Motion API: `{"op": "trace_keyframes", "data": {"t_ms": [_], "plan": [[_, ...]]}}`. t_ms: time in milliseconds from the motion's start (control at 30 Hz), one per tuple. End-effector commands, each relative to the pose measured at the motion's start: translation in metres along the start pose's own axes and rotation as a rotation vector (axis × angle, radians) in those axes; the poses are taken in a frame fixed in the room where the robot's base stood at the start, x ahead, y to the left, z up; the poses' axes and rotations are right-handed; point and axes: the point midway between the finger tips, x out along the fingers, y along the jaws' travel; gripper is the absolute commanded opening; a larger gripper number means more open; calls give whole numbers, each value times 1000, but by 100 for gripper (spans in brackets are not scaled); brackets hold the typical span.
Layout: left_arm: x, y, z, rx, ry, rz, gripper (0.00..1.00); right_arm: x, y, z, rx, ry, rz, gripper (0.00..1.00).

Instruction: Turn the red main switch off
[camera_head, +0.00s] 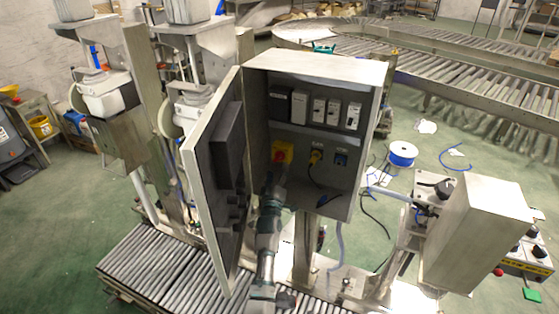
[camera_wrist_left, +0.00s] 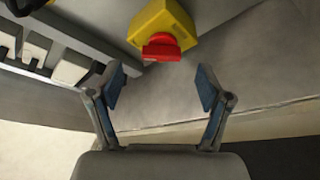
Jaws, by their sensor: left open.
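The red main switch (camera_head: 279,156) is a red knob on a yellow square base, low on the left of the open cabinet's inside. In the left wrist view the red knob (camera_wrist_left: 161,47) sticks out from its yellow base (camera_wrist_left: 165,22), beyond and between my fingertips. My left gripper (camera_head: 274,180) is just below the switch in the head view. It also shows in the left wrist view (camera_wrist_left: 160,88), with its two fingers apart and nothing between them. The knob looks clear of both fingers. My right gripper is not in view.
The grey cabinet (camera_head: 318,66) has its door (camera_head: 212,190) swung open to the left of my arm. Several breakers (camera_head: 318,110) sit above the switch. A roller conveyor (camera_head: 150,265) runs below.

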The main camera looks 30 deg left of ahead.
Motion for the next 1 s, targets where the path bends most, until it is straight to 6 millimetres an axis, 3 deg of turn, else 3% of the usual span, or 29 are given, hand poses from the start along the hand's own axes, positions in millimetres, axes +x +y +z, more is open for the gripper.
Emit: {"op": "trace_keyframes", "data": {"t_ms": [100,300,700,933,1000], "plan": [[24,0,-2,1,1,0,78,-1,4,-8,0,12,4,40],[47,1,0,2,1,1,78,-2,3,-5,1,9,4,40],[52,1,0,1,0,1,78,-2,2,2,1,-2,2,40],[52,0,0,1,0,1,21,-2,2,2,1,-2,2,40],[52,1,0,1,0,1,18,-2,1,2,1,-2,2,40]]}}
